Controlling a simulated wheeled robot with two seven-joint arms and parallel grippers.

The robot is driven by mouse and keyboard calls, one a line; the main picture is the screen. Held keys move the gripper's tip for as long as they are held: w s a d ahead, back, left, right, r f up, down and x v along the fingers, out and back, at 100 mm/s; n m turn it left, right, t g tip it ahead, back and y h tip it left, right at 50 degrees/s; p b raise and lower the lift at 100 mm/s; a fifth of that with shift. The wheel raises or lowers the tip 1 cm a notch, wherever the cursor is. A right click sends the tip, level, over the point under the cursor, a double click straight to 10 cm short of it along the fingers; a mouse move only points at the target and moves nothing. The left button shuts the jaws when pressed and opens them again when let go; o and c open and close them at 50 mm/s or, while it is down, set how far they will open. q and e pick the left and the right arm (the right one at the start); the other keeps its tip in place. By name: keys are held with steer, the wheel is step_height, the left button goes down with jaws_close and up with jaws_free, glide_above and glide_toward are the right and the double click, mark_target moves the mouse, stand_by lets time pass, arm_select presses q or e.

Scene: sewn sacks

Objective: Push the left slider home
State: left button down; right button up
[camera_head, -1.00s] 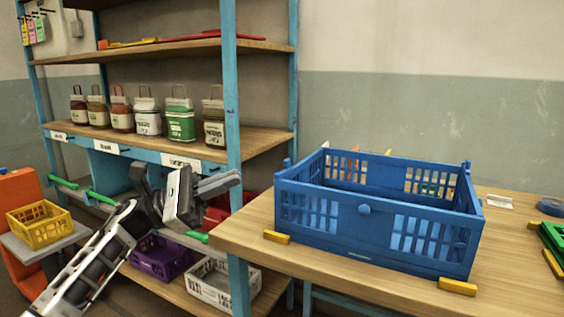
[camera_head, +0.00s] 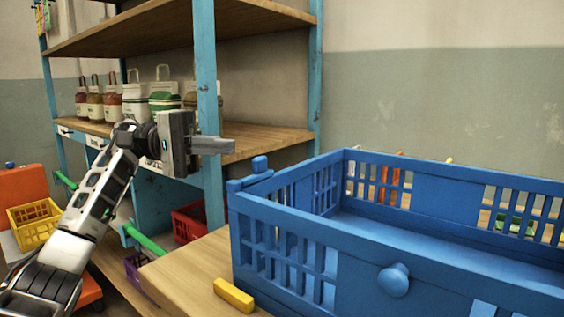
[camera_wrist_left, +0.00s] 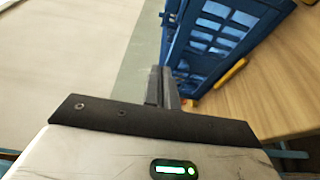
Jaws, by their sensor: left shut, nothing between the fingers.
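The blue crate (camera_head: 300,245) stands on the wooden table, with a round blue knob (camera_head: 393,280) on its front wall. A blue slider (camera_head: 249,181) with a small upright end sits at the top of its left side and sticks out past the wall. My left gripper (camera_head: 232,146) is shut and empty, left of and a little above the slider, apart from it in the head view. In the left wrist view the shut fingers (camera_wrist_left: 162,88) point toward the left side of the crate (camera_wrist_left: 215,40). My right gripper is not in view.
A yellow block (camera_head: 234,295) lies on the table (camera_head: 190,275) by the crate's front left corner. A shelf with a blue post (camera_head: 206,120) and several jars stands behind my left arm. A yellow basket (camera_head: 35,224) is at far left.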

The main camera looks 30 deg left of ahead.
mark_target(256, 169)
arm_select(q)
steer(key=s+d, duration=0.2)
steer(key=d, duration=0.7)
steer(key=shift+d, duration=0.15)
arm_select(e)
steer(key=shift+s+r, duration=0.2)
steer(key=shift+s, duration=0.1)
arm_select(q)
steer(key=shift+r, duration=0.1)
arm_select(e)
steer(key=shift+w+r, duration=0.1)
arm_select(q)
steer(key=shift+s, duration=0.1)
